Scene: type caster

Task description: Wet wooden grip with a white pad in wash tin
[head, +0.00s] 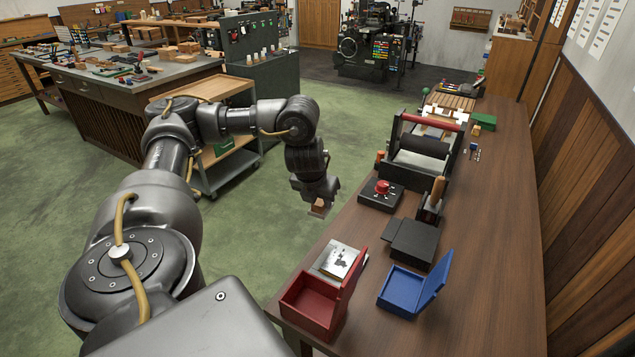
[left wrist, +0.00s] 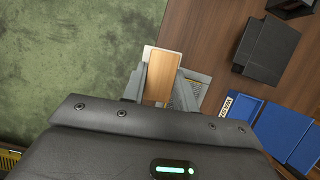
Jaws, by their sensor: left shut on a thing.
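My left gripper (head: 321,208) is shut on a small wooden grip (head: 318,205), held in the air just off the table's left edge. In the left wrist view the wooden grip (left wrist: 163,76) sits between the two grey fingers (left wrist: 160,85); a pale edge shows beside it, but I cannot tell whether this is its pad. An open blue tin (head: 398,291) stands on the table at the lower right of the gripper, its lid raised on the right. In the left wrist view this blue tin (left wrist: 258,122) has a white label, partly legible, starting with "WA". My right gripper is not in view.
An open red tin (head: 306,301) stands at the table's near left corner, beside a printed plate (head: 339,261). A black flat box (head: 413,243), a red-knobbed device (head: 381,193), a wooden-handled tool (head: 436,192) and a roller press (head: 420,150) stand farther back. The table's right side (head: 490,260) is clear.

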